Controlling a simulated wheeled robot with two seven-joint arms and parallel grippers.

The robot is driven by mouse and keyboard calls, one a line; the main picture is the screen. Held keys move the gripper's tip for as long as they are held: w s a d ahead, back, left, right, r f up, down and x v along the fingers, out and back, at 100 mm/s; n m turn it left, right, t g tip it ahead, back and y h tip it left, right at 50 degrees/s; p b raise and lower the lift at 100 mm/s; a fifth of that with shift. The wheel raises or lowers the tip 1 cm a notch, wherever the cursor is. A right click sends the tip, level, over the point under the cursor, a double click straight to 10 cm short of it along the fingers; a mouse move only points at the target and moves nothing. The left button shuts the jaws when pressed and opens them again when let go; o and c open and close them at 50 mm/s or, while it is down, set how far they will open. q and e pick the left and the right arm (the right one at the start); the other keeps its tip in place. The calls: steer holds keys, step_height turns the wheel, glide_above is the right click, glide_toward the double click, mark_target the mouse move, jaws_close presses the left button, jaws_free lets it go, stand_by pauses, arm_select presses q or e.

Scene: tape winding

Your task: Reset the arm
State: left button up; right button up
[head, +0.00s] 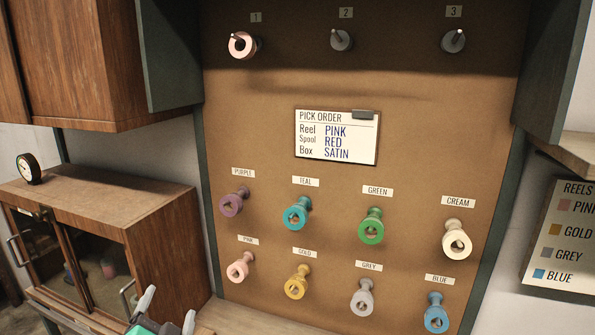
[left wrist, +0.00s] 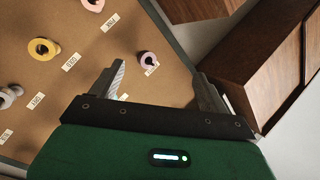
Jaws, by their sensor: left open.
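My left gripper (head: 170,303) is at the bottom edge of the head view, left of the pegboard's lower part. Its two fingers are apart with nothing between them. In the left wrist view, both open fingers (left wrist: 160,78) show against the board, clear of a purple reel (left wrist: 147,59). A pink reel (head: 238,46) hangs on peg 1 at the top. Pegs 2 (head: 341,40) and 3 (head: 453,41) are bare. My right gripper is not in view.
Several labelled reels hang in two rows, among them purple (head: 232,204), pink (head: 238,270) and cream (head: 456,243). The pick order card (head: 337,137) reads pink, red, satin. A wooden cabinet (head: 160,225) stands left. A reels sign (head: 562,237) is at right.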

arm_select(q)
steer(key=s+f+n+g, duration=0.4)
steer(key=s+f+g, duration=0.45)
steer(key=f, duration=0.75)
steer(key=s+d+f+n+g+h, duration=0.1)
steer(key=s+f+g, duration=0.3)
steer(key=s, duration=0.5)
steer(key=s+d+f+n+g+h, duration=0.1)
steer(key=s+f+g, duration=0.1)
steer(key=s+f, duration=0.65)
step_height(320, 180, down, 28)
steer(key=s+g, duration=0.2)
steer(key=s+a+f, duration=0.3)
steer(key=s+f, duration=1.6)
steer(key=shift+a+f+g, duration=0.2)
steer(key=shift+f+g, duration=0.15)
steer(key=shift+f, duration=0.05)
